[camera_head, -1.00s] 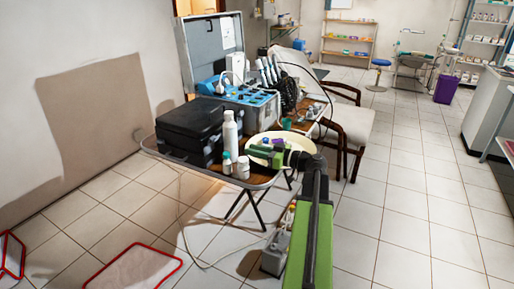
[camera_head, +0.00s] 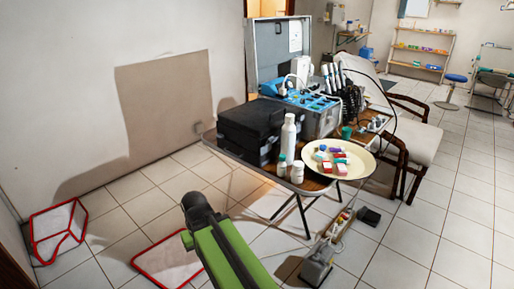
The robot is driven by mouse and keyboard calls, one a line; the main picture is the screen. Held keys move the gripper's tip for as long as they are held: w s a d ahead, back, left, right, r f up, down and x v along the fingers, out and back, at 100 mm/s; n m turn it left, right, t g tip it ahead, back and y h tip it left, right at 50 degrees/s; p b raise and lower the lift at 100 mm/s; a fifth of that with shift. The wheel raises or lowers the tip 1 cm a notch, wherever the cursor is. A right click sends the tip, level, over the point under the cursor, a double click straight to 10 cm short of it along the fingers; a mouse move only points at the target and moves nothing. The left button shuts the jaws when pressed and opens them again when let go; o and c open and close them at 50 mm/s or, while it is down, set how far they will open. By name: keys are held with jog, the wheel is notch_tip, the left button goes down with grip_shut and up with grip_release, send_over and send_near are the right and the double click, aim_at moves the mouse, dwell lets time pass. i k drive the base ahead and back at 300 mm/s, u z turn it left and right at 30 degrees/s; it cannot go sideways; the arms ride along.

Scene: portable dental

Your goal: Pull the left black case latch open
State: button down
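The black case (camera_head: 252,128) lies closed on the left part of the folding table, beside the blue and grey dental unit. Its front side faces me, but it is dark, and I cannot make out the left latch or its state. My green and black arm rises from the bottom of the view to a dark joint, left of the table and well short of the case. My gripper's fingers do not show; only a small green part shows beside the arm.
The folding table (camera_head: 318,186) also bears a white bottle (camera_head: 288,137), small white containers (camera_head: 297,173) and a cream plate (camera_head: 363,166) with coloured items. A grey foot pedal (camera_head: 315,271) and cable lie on the floor. Red-edged frames (camera_head: 58,228) are at left.

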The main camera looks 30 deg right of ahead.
aim_at(271, 140)
jog(key=u, duration=0.4)
jog(key=i, duration=0.7)
jog(key=u, duration=0.65)
